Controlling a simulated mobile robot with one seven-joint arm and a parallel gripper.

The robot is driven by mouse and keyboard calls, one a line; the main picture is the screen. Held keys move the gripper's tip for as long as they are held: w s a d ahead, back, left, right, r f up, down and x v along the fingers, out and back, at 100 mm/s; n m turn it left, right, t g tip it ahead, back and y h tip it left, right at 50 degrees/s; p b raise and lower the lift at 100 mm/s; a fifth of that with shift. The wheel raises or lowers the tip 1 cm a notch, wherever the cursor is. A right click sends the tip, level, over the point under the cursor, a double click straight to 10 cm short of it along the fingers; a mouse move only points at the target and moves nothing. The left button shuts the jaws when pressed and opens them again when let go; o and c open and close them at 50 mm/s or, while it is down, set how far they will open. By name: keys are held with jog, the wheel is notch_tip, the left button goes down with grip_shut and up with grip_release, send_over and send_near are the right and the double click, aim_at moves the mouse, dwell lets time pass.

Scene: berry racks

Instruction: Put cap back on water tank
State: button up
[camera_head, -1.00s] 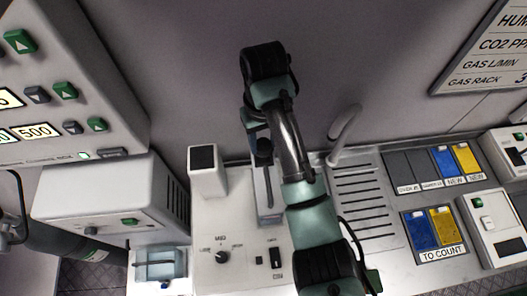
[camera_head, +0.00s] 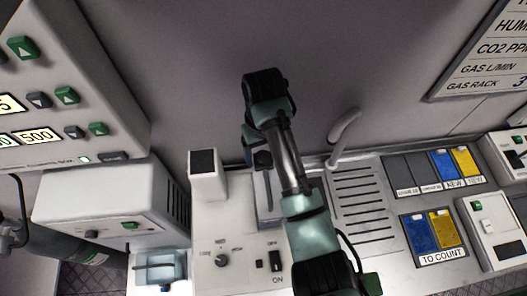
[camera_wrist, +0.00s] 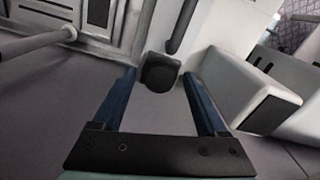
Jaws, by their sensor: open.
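My gripper (camera_wrist: 158,88) is open, with two blue fingers apart and nothing held between them. In the wrist view a black rounded knob (camera_wrist: 160,74) on a dark rod shows between the fingertips; I cannot tell whether they touch it. A translucent pale blue container (camera_head: 160,268), perhaps the water tank, sits at the lower left. I cannot make out a cap for certain.
A white post with a dark top (camera_head: 203,162) stands left of the knob. A white curved spout (camera_head: 343,135) rises at the right above a slotted drain (camera_head: 365,205). Blue and yellow trays (camera_head: 432,230) lie further right. A grey wall is close behind.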

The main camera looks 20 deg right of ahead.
aim_at(264, 157)
jog(key=shift+r, duration=0.1)
notch_tip(264, 157, up, 12)
jog(key=p, duration=0.6)
dwell(0.4)
